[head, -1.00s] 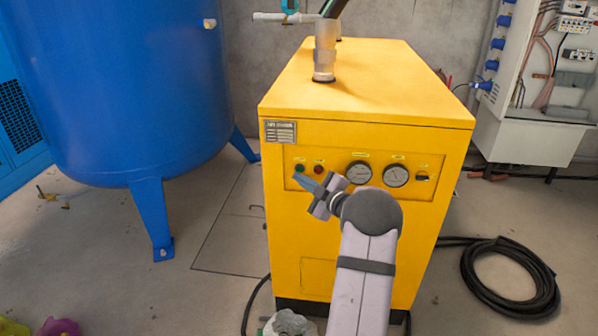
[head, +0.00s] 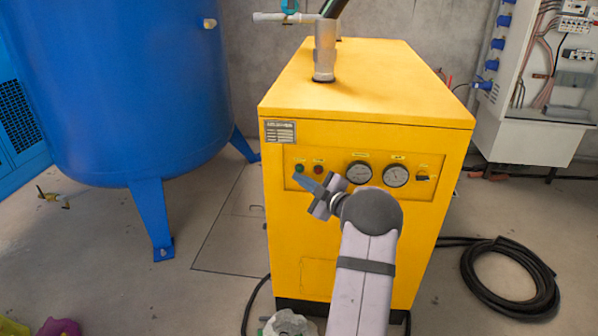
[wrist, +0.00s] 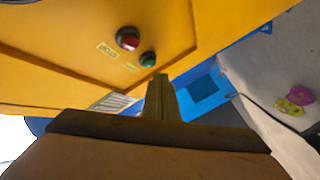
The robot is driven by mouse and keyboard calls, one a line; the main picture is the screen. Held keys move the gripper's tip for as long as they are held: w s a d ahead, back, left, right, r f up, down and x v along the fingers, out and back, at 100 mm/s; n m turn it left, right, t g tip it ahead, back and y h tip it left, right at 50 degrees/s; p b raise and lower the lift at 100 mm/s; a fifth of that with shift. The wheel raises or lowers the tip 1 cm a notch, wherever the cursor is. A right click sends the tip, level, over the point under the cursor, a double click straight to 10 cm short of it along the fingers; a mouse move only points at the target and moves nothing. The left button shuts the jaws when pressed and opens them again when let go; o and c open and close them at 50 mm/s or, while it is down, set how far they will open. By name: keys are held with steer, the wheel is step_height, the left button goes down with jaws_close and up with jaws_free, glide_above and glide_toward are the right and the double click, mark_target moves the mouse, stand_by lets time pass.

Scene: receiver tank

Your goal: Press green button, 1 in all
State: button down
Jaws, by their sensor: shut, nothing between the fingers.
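The green button (head: 299,168) is a small round knob at the left end of the control panel on the yellow machine (head: 290,230). It also shows in the wrist view (wrist: 148,59), beside the larger red button (wrist: 128,38). My gripper (head: 299,179) is shut and empty, with its fingertips just below the green button in the head view. In the wrist view the fingertips (wrist: 160,78) lie just right of and below the green button. I cannot tell whether they touch it.
Two round gauges (head: 359,172) and a dark switch (head: 422,177) share the panel to the right. A blue tank (head: 130,90) stands at the left. A coiled black hose (head: 510,275) lies on the floor at the right.

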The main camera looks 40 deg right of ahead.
steer(key=shift+w+d, duration=0.6)
steer(key=shift+d, duration=0.05)
stand_by(1.2)
steer(key=shift+s+a, duration=0.1)
steer(key=shift+a, duration=0.05)
steer(key=shift+s+a, duration=0.45)
steer(key=shift+s, duration=0.05)
steer(key=shift+a, duration=0.1)
stand_by(0.4)
steer(key=shift+s+a, duration=1.7)
steer(key=shift+s, duration=0.1)
